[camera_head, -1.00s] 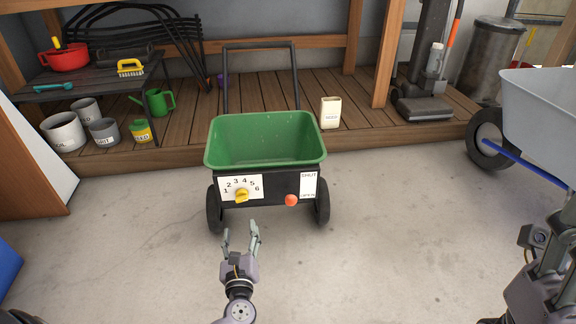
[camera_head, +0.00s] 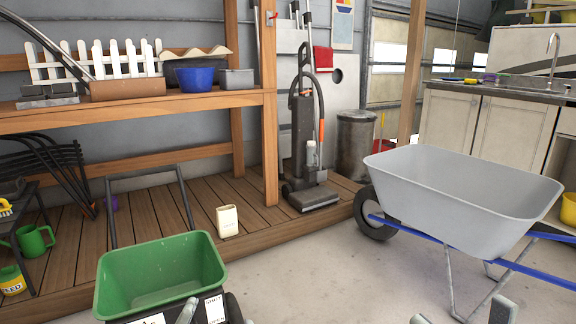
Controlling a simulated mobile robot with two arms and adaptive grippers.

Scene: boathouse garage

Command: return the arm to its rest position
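The green spreader hopper (camera_head: 160,272) stands on the concrete at the lower left, cut off by the bottom edge. Its dial panel (camera_head: 150,319) and shut/open label (camera_head: 215,309) only partly show. A grey fingertip of my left gripper (camera_head: 187,311) shows in front of the panel; the rest is out of frame, so its opening cannot be told. Two grey fingertips of my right gripper (camera_head: 461,313) poke up at the bottom edge, well apart with nothing seen between them, below the wheelbarrow.
A grey wheelbarrow (camera_head: 460,190) with blue handles stands at the right. A wooden deck (camera_head: 170,215) runs behind, with a cream carton (camera_head: 228,221), an upright vacuum (camera_head: 306,150) and a bin (camera_head: 356,140). Bare floor (camera_head: 330,275) lies between spreader and wheelbarrow.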

